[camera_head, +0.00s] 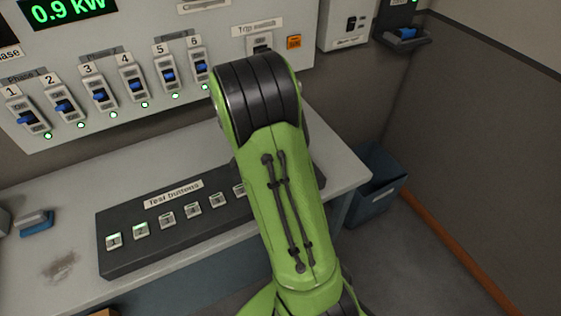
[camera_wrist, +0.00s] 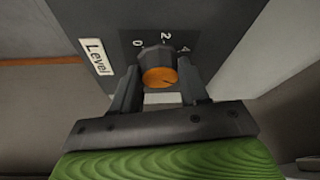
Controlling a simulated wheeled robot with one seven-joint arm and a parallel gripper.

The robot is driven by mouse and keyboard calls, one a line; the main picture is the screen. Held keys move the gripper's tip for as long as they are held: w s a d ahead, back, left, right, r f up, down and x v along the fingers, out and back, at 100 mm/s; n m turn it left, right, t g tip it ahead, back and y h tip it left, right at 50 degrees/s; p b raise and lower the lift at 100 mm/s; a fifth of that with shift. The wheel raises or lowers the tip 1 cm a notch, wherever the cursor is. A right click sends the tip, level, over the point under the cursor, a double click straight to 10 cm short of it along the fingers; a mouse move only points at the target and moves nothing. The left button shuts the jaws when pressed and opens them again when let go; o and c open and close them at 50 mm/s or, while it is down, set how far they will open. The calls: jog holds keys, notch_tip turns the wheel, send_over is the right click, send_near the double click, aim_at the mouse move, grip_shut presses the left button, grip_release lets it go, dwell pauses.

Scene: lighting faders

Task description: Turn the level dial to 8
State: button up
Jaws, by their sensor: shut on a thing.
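The level dial (camera_wrist: 160,76) is a dark knob with an orange face on a dark scale plate in the wrist view. The digits 0, 2 and 4 show along its upper side; the rest of the scale is hidden or out of frame. A white "Level" label (camera_wrist: 95,57) is to its left. My gripper (camera_wrist: 160,84) is shut on the dial, one dark finger on each side. A thin dark mark shows on the orange face, but I cannot read its setting surely. In the head view, the dial and my gripper are hidden; my green arm fills the centre right.
A panel with numbered switches (camera_head: 98,95) stands at the back left. A black box of test buttons (camera_head: 166,222) lies on the grey bench (camera_head: 150,150). A blue-grey bin (camera_head: 378,190) stands on the floor to the right of the bench.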

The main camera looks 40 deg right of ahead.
jog(key=m+g, duration=0.1)
jog(key=m, duration=0.1)
jog(key=m+g+b, duration=0.1)
jog(key=m, duration=0.2)
jog(key=shift+w+f+y, duration=0.15)
jog(key=shift+y, duration=0.25)
jog(key=shift+m+g+y+b, duration=0.5)
jog(key=shift+m+g, duration=0.1)
jog(key=shift+m, duration=1.7)
jog(key=o, duration=1)
jog(key=shift+w, duration=0.1)
jog(key=shift+o, duration=0.2)
jog(key=shift+d, duration=0.1)
jog(key=shift+r, duration=0.2)
jog(key=p+v, duration=0.6)
jog(key=v, duration=0.9)
jog(key=shift+w+r+p, duration=0.2)
jog(key=shift+w+p, duration=0.05)
jog(key=shift+p, duration=0.1)
